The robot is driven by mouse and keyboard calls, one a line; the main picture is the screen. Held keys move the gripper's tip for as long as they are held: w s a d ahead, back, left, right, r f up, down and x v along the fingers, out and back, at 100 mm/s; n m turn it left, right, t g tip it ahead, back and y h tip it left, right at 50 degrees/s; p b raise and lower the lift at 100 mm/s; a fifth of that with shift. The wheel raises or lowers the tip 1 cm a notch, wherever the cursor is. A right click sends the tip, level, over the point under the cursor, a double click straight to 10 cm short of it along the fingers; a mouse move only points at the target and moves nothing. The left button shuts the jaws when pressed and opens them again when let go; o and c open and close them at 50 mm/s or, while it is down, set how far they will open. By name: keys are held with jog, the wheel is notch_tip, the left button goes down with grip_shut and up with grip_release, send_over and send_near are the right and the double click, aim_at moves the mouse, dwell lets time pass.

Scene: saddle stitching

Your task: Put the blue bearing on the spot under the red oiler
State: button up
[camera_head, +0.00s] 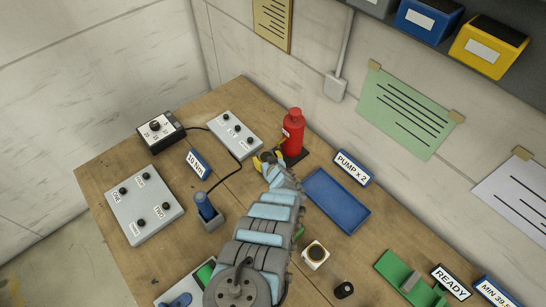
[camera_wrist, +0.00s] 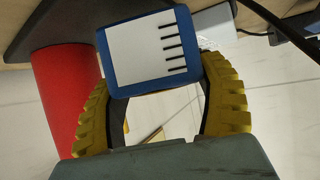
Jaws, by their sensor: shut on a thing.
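The red oiler (camera_head: 293,133) stands upright on a dark base near the back of the bench. It also shows at the left of the wrist view (camera_wrist: 62,95), close beside my gripper. My gripper (camera_head: 268,158) is just left of the oiler's base. A round bearing shape cannot be made out. In the head view my gripper and arm mostly hide it. The spot under the oiler cannot be made out clearly.
A blue tray (camera_head: 337,201) lies right of my arm. Grey button boxes (camera_head: 235,134) (camera_head: 145,210), a dial box (camera_head: 161,132) and a cable lie left. A blue tool in a holder (camera_head: 206,208), a white block (camera_head: 315,255) and a green fixture (camera_head: 408,278) stand nearer.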

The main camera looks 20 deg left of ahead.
aim_at(273, 153)
jog(key=shift+w+d+f+b, duration=0.1)
jog(key=shift+w+d+b, duration=0.3)
jog(key=shift+w+b, duration=0.3)
jog(key=shift+w+d+f+b, duration=0.1)
jog(key=shift+w+d+b, duration=0.25)
jog(key=shift+w+b, duration=0.3)
jog(key=shift+w+f, duration=0.1)
jog(key=shift+w, duration=0.05)
jog(key=shift+f, duration=0.45)
jog(key=shift+f+b, duration=0.2)
jog(key=shift+b, duration=0.3)
jog(key=o, duration=1.2)
jog(key=shift+o, duration=0.2)
jog(key=shift+r, duration=0.15)
